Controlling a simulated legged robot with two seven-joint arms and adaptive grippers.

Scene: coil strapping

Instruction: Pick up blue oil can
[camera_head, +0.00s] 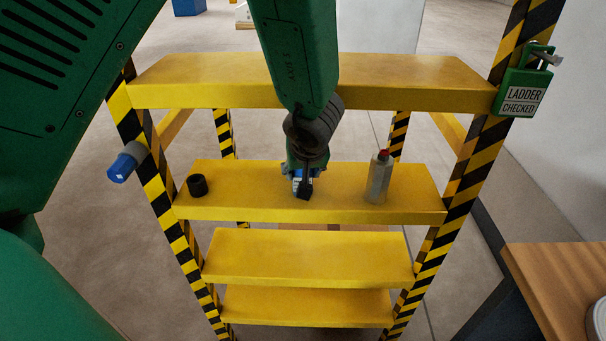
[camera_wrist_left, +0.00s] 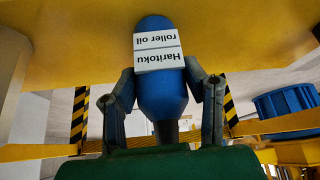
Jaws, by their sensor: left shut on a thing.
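The blue oil can (camera_wrist_left: 165,92) fills the middle of the left wrist view, with a white label reading "Haritoku roller oil" upside down in that picture. My left gripper (camera_wrist_left: 168,95) has one finger on each side of the can and is shut on it. In the head view my left gripper (camera_head: 303,188) is over the second yellow step (camera_head: 245,200), between a black cup-like piece and a grey bottle. Only small blue parts of the can show there, behind the gripper. I cannot tell whether the can touches the step. My right gripper is not in view.
The grey bottle with a red top (camera_head: 379,180) stands right of the gripper. The black cup-like piece (camera_head: 197,185) is at the left. The top step (camera_head: 200,80) lies under my forearm.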

